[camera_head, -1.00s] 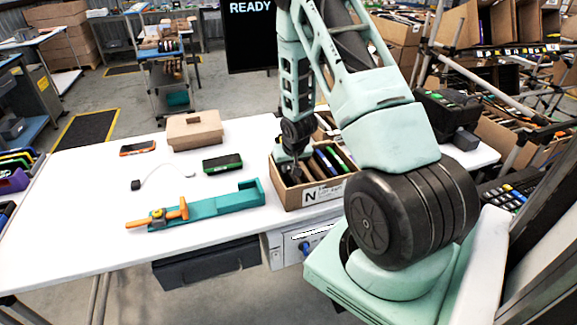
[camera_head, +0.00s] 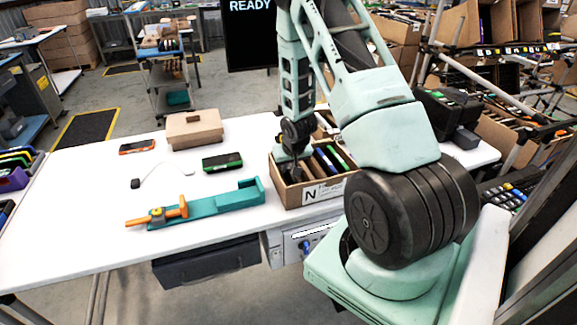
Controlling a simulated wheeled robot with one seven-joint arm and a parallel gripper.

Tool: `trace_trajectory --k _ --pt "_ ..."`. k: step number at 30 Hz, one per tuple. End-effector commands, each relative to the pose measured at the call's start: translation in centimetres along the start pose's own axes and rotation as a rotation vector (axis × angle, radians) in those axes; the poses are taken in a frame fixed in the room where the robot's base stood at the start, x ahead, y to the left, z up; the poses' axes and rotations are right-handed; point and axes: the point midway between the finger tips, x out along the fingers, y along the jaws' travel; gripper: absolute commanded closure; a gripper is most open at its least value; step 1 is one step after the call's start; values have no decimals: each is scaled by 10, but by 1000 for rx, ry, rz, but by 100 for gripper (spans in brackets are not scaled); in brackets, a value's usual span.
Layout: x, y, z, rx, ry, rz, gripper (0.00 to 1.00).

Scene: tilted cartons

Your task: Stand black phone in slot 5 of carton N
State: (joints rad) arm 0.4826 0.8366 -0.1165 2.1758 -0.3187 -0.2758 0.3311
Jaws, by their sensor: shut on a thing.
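Carton N (camera_head: 324,193) is a brown cardboard box with a white label marked N, tilted on the white table. Several phones stand in its slots, among them a blue-edged one (camera_head: 324,160) and a green-edged one (camera_head: 338,158). My gripper (camera_head: 291,170) points down into the left part of the carton. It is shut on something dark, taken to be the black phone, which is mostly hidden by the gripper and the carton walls. I cannot tell which slot it is in or whether it touches the bottom.
The table's front left is clear.

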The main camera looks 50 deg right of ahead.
Motion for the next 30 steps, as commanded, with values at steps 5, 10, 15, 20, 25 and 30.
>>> trace_trajectory --k 5,10,15,20,25,30 --pt "0 0 0 0 1 0 100" --pt "0 0 0 0 1 0 76" --pt "0 0 0 0 0 0 61" --pt "0 0 0 0 0 0 61" --pt "-9 0 0 1 1 0 61" --pt "-34 0 -1 2 5 -1 61"
